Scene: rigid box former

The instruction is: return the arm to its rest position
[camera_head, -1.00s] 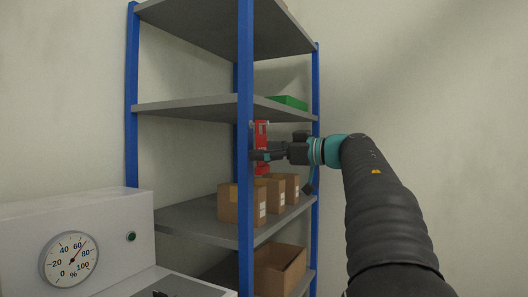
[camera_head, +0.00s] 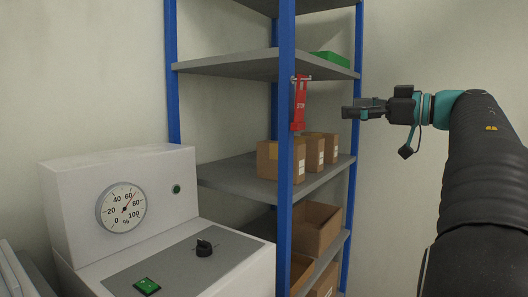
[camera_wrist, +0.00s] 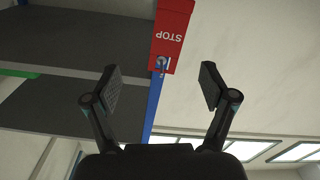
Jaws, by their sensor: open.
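My gripper (camera_head: 358,109) is at the right in the head view, in front of the shelf rack and pointing left. It is clear of the rack and holds nothing. In the wrist view my gripper (camera_wrist: 162,88) has its two fingers spread wide, with empty space between them. A red STOP tag (camera_head: 299,104) hangs at the front blue post of the rack, to the left of the fingertips with a gap between. The red tag (camera_wrist: 174,28) appears upside down at the top of the wrist view, beyond the fingers.
The rack (camera_head: 286,215) has blue posts and grey shelves. Several cardboard boxes (camera_head: 281,160) stand on its middle shelf, and a green box (camera_head: 330,59) is higher up. A white machine (camera_head: 75,195) with a dial, black knob (camera_head: 204,247) and green switch (camera_head: 147,287) stands at the left. Free room lies around my gripper.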

